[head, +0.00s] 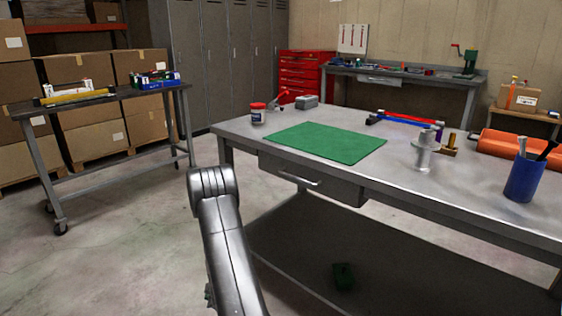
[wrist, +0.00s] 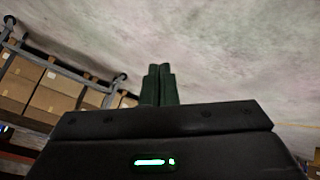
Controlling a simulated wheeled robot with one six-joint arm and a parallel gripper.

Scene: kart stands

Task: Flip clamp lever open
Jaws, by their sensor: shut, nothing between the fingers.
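A small clamp with a red-tipped lever (head: 280,97) stands at the far left corner of the steel workbench (head: 240,127), in the head view. Its lever slants up to the right; at this size I cannot tell whether it is open or closed. My gripper (wrist: 157,84) shows in the wrist view with its two dark fingers together, nothing between them. Behind the fingers are pale floor and cardboard boxes, so it is away from the clamp. In the head view only my arm shows, in front of the bench; the gripper itself is not visible there.
A green mat (head: 325,143) lies on the bench. A blue cup of tools (head: 525,180) stands at right. The floor on the left is clear up to a cart (head: 96,98).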

